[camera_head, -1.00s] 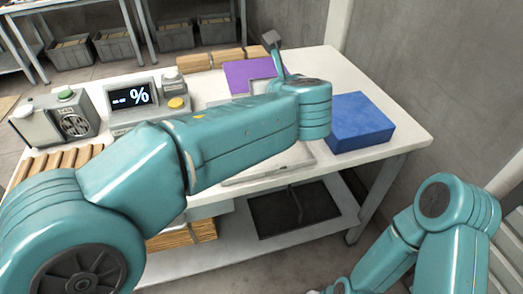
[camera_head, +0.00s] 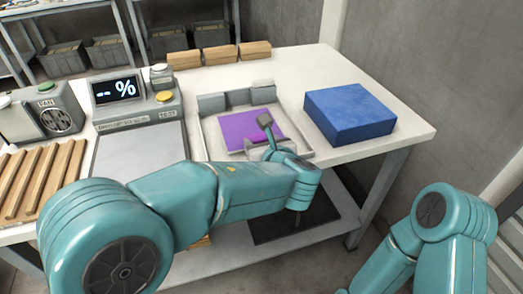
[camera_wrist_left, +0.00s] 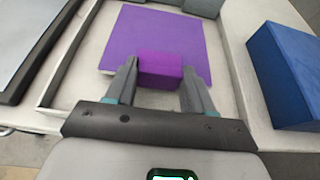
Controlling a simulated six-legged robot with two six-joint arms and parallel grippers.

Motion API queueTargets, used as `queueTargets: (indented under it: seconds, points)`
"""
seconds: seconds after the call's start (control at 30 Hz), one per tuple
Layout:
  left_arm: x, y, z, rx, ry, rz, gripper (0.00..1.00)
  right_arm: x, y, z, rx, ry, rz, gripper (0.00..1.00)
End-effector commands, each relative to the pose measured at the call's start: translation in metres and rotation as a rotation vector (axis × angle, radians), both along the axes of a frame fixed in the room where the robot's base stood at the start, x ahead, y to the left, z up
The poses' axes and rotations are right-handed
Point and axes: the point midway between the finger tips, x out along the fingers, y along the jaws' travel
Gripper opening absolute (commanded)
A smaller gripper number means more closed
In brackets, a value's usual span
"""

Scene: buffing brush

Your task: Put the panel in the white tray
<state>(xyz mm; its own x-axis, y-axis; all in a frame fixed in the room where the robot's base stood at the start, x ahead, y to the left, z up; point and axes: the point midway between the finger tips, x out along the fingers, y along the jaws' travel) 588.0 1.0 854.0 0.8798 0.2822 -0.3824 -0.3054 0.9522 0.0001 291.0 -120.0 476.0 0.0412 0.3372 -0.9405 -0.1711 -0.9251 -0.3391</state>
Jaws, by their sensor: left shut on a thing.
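The panel (camera_head: 240,129) is a flat purple sheet with a small purple block (camera_wrist_left: 160,66) standing on it. My left gripper (camera_head: 267,146) is shut on that block; the wrist view shows a finger on each side of it (camera_wrist_left: 160,82). The panel lies within the walls of the white tray (camera_head: 301,140), in its middle, and looks level. I cannot tell whether its underside touches the tray floor. My left forearm and gripper hide the front part of the tray. My right arm shows at the lower right, but its gripper is out of view.
Several grey blocks (camera_head: 237,97) line the tray's back wall. A blue block (camera_head: 349,115) stands right of the tray. A display device (camera_head: 133,99), a grey plate (camera_head: 140,152) and a slatted wooden rack (camera_head: 42,178) are to the left. Wooden blocks (camera_head: 217,55) sit behind.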

Motion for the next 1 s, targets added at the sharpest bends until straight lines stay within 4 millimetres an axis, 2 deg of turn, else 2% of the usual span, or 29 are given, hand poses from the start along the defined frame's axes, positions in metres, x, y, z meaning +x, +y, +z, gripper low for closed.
queueTargets:
  seconds: [0.03, 0.1, 0.47, 0.5, 0.57, 0.6, 1.0]
  points:
    - [0.0001, -0.0003, -0.0082, 0.002, 0.001, -0.001, 0.21, 0.0, 0.0, -0.0037, 0.0, 0.0, 0.0, 0.0]
    - [0.0004, -0.001, -0.0111, 0.0, -0.001, -0.001, 0.21, 0.0, 0.0, -0.0039, 0.0, 0.0, 0.0, 0.0]
    - [0.0004, -0.0013, -0.0149, 0.0, -0.001, -0.001, 0.21, 0.0001, 0.0, -0.007, 0.0, 0.0, 0.0, 0.0]
    - [0.0003, -0.0014, -0.0152, 0.0, -0.001, -0.001, 0.56, 0.0, 0.0, -0.007, 0.0, 0.0, 0.0, 0.0]
    - [0.0003, -0.0014, -0.0141, 0.0, -0.001, -0.001, 0.75, 0.0, 0.0, -0.0059, 0.0, 0.0, 0.0, 0.0]
    - [0.0003, -0.0014, -0.0141, 0.0, -0.001, -0.001, 0.78, 0.0, 0.0, -0.0059, 0.0, 0.0, 0.0, 0.0]
    - [0.0002, -0.0014, -0.0087, -0.001, 0.0, -0.001, 0.78, 0.0001, 0.0, -0.0015, 0.0, 0.0, 0.0, 0.0]
